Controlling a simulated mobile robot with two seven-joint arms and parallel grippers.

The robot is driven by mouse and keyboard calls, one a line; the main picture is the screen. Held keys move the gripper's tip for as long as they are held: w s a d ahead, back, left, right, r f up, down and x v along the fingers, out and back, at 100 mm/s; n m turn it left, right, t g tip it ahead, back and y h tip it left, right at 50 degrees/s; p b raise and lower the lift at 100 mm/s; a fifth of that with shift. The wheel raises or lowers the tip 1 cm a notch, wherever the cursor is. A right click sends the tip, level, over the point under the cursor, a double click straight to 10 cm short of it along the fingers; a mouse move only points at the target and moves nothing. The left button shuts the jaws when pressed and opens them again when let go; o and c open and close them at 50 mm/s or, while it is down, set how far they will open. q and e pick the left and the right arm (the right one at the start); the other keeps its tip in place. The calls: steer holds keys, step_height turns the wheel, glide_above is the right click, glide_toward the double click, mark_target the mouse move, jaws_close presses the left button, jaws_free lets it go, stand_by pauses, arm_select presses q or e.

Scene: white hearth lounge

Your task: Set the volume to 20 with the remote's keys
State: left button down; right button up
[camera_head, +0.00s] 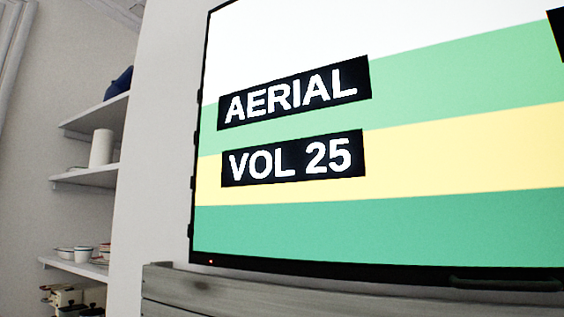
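A large television (390,225) fills the middle and right of the head view, seen at an angle. Its screen shows white, green and yellow bands. A black label (292,158) on it reads "VOL 25". Another label above it (294,92) reads "AERIAL". A small red light (211,262) glows on the lower left of the frame. The remote is not in view. Neither of my grippers is in view.
A grey wooden ledge (215,290) runs below the television. To the left, wall shelves (85,177) hold a dark blue vase (118,83), a white cylinder (101,149) and several bowls (75,254).

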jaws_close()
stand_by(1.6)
